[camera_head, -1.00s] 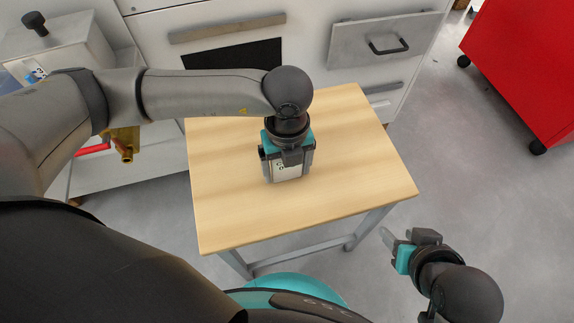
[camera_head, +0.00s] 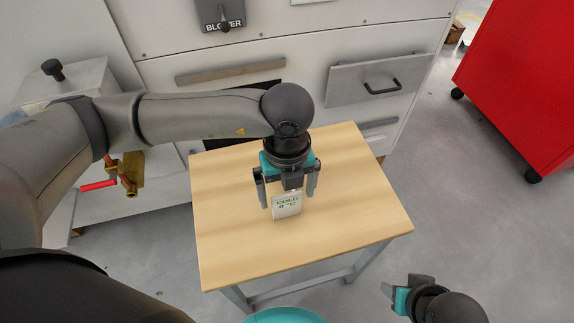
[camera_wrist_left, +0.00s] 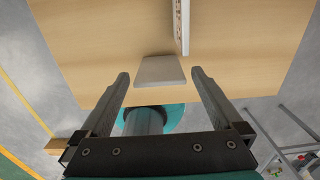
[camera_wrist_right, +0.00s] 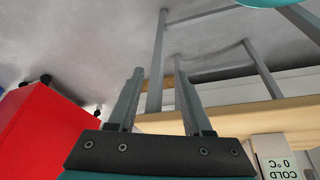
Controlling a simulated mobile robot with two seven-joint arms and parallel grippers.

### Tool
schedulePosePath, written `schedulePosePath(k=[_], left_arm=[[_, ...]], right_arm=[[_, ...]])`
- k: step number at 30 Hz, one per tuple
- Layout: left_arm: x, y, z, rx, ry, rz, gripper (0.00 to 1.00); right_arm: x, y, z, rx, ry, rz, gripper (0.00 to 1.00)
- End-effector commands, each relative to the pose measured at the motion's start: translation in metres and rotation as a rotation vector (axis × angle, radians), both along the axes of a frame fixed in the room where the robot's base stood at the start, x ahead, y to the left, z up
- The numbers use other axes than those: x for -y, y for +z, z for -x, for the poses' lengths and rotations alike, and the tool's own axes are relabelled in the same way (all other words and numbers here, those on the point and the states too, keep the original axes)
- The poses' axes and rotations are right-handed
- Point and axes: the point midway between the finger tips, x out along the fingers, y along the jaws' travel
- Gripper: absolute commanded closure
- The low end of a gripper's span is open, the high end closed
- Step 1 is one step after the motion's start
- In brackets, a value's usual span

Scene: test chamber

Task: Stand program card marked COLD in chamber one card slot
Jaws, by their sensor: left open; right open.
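The white card marked COLD 0 °C (camera_head: 287,205) stands upright on the wooden table (camera_head: 350,200). Its marked face shows in the head view, and upside down in the right wrist view (camera_wrist_right: 285,165). My left gripper (camera_head: 288,192) is open above the card, a finger on either side, apart from it. In the left wrist view a pale grey plate (camera_wrist_left: 160,72) lies between and beyond the fingertips, and a thin white panel with lettering (camera_wrist_left: 181,25) shows nearly edge-on; which is the COLD card I cannot tell. My right gripper (camera_wrist_right: 158,78) is open and empty, off the table's near right corner. I cannot make out a card slot.
A white cabinet with a BLOWER panel (camera_head: 220,14) and a handled grey panel (camera_head: 385,82) stands behind the table. A red cabinet (camera_head: 525,80) is at right. A brass fitting with red handle (camera_head: 130,175) is at left. The table's right side is clear.

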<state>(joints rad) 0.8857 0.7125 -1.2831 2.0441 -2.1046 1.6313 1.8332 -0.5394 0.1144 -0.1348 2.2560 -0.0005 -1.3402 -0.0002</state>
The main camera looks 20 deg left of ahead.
Motion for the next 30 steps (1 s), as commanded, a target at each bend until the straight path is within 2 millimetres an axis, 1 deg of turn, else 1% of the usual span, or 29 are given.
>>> schedulePosePath(k=[1,6,12,15,21,30], left_arm=[[0.000,0.010,0.000,0.001,0.000,0.000,0.00],[0.000,0.031,0.000,0.001,-0.001,0.001,0.00],[0.000,0.052,0.000,0.001,-0.001,0.001,0.00],[0.000,0.059,0.000,0.001,-0.001,-0.001,0.00],[0.000,0.065,0.000,0.000,-0.001,0.000,0.00],[0.000,0.065,0.000,0.000,-0.001,0.000,0.00]], right_arm=[[0.000,-0.005,0.001,-0.012,0.000,0.001,0.50],[0.000,-0.025,0.003,-0.041,0.002,0.005,0.50],[0.001,-0.045,0.008,-0.068,0.003,0.008,0.50],[0.001,-0.052,0.011,-0.077,0.003,0.009,0.50],[0.002,-0.059,0.013,-0.086,0.003,0.011,0.50],[0.002,-0.060,0.013,-0.086,0.003,0.011,0.50]])
